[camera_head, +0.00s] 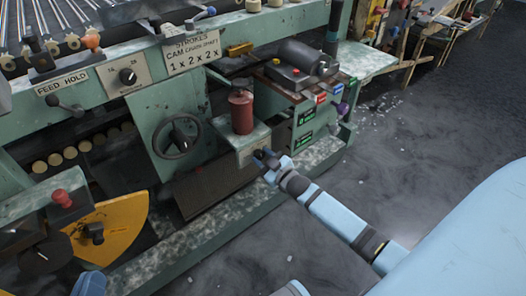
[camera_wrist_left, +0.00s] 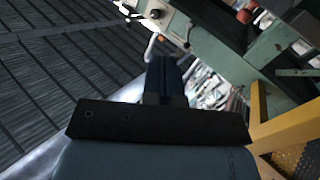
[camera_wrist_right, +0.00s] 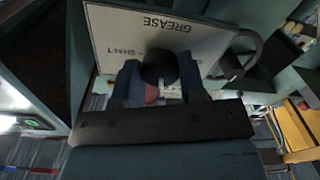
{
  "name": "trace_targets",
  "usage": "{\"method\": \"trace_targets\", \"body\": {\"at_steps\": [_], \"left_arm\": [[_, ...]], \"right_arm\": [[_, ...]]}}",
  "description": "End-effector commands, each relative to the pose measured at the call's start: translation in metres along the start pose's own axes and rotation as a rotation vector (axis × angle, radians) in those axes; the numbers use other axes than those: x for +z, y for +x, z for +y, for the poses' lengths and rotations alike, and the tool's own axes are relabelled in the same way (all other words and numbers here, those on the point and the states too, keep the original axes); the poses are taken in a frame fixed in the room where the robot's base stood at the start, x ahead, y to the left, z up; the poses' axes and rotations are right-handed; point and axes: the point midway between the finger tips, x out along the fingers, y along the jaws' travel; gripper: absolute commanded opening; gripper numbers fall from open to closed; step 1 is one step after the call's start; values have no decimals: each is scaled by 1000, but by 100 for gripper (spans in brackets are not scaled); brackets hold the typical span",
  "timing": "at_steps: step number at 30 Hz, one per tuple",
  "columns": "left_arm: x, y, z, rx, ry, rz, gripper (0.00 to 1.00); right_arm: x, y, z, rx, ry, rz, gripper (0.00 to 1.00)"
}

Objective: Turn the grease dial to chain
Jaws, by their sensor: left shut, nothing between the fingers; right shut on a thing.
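The grease dial is a dark round knob (camera_wrist_right: 160,66) on a white plate (camera_wrist_right: 118,38), seen in the right wrist view. The plate reads GREASE upside down, and the word SHAFT shows to the left of the knob. The word chain is not visible. My right gripper (camera_wrist_right: 158,88) is shut on the knob, a finger on each side. In the head view, my right gripper (camera_head: 268,159) is at the front of the green box under a red canister (camera_head: 241,112). My left gripper (camera_wrist_left: 166,72) is shut and empty, away from the dial.
A black handwheel (camera_head: 178,136) stands left of the dial. A black knob (camera_head: 127,76) and a FEED HOLD lever (camera_head: 66,105) are on the upper panel. A yellow guard (camera_head: 125,222) is at lower left. The dark floor at right is open.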

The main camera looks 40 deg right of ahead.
Motion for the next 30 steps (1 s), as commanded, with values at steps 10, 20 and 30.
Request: {"method": "trace_targets", "body": {"at_steps": [10, 20, 30], "left_arm": [[-63, -7, 10, -13, 15, 193, 0], [-70, -10, 7, -43, 30, 203, 0], [-54, -10, -2, -77, 40, 121, 0]], "right_arm": [[-4, 0, 1, 8, 328, 9, 14], [-2, 0, 0, 15, 587, 19, 14], [-1, 0, -1, 19, 727, 24, 14]]}}
